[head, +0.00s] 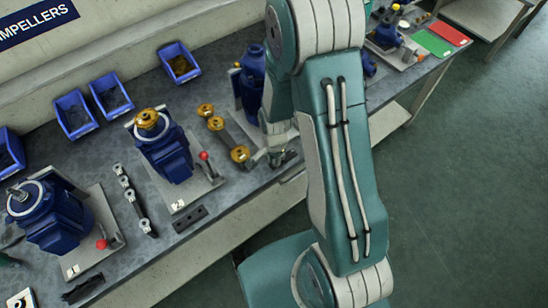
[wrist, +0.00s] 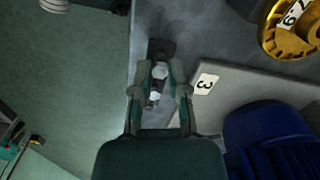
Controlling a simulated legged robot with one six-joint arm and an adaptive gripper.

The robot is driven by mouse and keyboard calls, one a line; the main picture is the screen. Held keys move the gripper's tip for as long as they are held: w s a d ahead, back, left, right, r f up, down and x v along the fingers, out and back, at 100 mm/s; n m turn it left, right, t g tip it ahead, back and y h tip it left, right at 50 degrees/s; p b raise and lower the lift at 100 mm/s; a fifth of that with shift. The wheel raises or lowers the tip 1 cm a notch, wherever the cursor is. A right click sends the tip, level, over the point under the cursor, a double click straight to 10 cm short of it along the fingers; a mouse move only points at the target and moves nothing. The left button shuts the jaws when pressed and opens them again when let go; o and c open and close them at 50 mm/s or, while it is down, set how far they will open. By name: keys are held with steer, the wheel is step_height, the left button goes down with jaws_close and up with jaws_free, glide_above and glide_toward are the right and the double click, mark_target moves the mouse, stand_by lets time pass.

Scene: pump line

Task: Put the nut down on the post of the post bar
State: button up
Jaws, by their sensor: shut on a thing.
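My gripper (wrist: 161,72) is shut on a small silver nut (wrist: 160,70) in the wrist view. The dark post bar (wrist: 161,47) lies on the bench below it, near the front edge, and its end shows beyond the fingertips. A second small silver piece (wrist: 154,97) shows between the fingers, closer to the palm; I cannot tell if it is a post or another nut. In the head view my gripper (head: 275,157) points down at the bench by the third station, partly behind my arm. The post bar's end (head: 291,156) shows beside it. The gap between nut and post cannot be judged.
A plate marked 3 (wrist: 240,92) with a blue pump (wrist: 270,135) lies right of the gripper in the wrist view. A yellow impeller (wrist: 290,30) is at upper right. In the head view, blue bins (head: 110,96) line the back, and pump 2 (head: 165,150) stands left.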

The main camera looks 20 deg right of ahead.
steer(key=shift+f, duration=0.1)
steer(key=o, duration=0.8)
steer(key=shift+r, duration=4.5)
steer(key=shift+r, duration=0.15)
steer(key=s+r+n+t, duration=0.2)
steer(key=s+r+n, duration=0.1)
steer(key=r, duration=0.5)
steer(key=s+r+n+t, duration=0.1)
steer(key=s+r+n, duration=0.3)
steer(key=s+r, duration=0.2)
steer(key=s+r+n+t, duration=0.2)
steer(key=s+r+n, duration=0.2)
steer(key=r, duration=0.7)
steer(key=shift+s+t, duration=0.3)
steer(key=shift+s, duration=0.25)
